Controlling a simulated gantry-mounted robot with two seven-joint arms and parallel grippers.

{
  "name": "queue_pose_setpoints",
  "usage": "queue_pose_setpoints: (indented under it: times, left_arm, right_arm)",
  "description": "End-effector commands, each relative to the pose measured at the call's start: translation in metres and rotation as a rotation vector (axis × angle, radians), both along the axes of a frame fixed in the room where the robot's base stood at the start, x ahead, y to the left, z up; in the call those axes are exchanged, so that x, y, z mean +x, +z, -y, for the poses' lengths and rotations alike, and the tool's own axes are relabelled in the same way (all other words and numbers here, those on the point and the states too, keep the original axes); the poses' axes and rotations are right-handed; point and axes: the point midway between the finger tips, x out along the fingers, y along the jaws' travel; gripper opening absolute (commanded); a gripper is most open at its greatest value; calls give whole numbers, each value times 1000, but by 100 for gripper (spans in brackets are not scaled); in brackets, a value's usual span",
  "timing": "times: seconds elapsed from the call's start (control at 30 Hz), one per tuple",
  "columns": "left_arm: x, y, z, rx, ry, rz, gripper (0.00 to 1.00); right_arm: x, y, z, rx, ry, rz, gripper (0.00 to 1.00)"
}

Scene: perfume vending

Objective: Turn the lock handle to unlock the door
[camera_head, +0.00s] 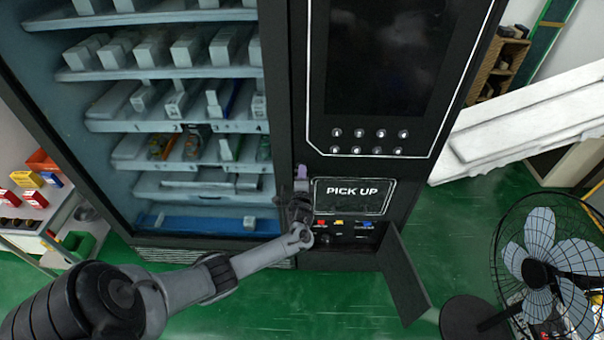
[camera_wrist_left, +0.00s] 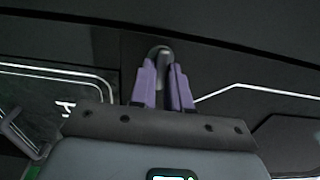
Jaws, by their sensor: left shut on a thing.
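The lock handle (camera_wrist_left: 160,51) is a small dark grey piece on the black front of the vending machine. In the left wrist view it sits between the purple fingertips of my left gripper (camera_wrist_left: 162,70), which is shut on it. In the head view my left gripper (camera_head: 301,178) is against the black door panel, just left of the "PICK UP" window (camera_head: 352,197); the handle is hidden there behind the gripper. I cannot tell the handle's turn angle clearly. My right gripper is not in view.
A glass-fronted cabinet with shelves (camera_head: 190,127) of boxes is on the left. Below the pick-up window, a small dark flap (camera_head: 405,280) stands open. A standing fan (camera_head: 548,262) is at the right. A white panel (camera_head: 525,115) leans behind.

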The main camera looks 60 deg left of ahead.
Motion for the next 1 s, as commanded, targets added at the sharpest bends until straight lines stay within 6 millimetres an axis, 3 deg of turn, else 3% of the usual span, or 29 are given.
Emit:
queue_pose_setpoints:
  times: [0.37,0.4,0.53,1.0]
  left_arm:
    - [0,-1,0,2,-1,-5,0]
    - [0,-1,0,2,-1,-5,18]
    - [0,-1,0,2,-1,-5,38]
    - [-6,-1,10,1,-2,-4,39]
  right_arm:
    - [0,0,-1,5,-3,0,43]
    - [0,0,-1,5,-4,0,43]
    - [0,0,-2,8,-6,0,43]
    - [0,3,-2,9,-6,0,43]
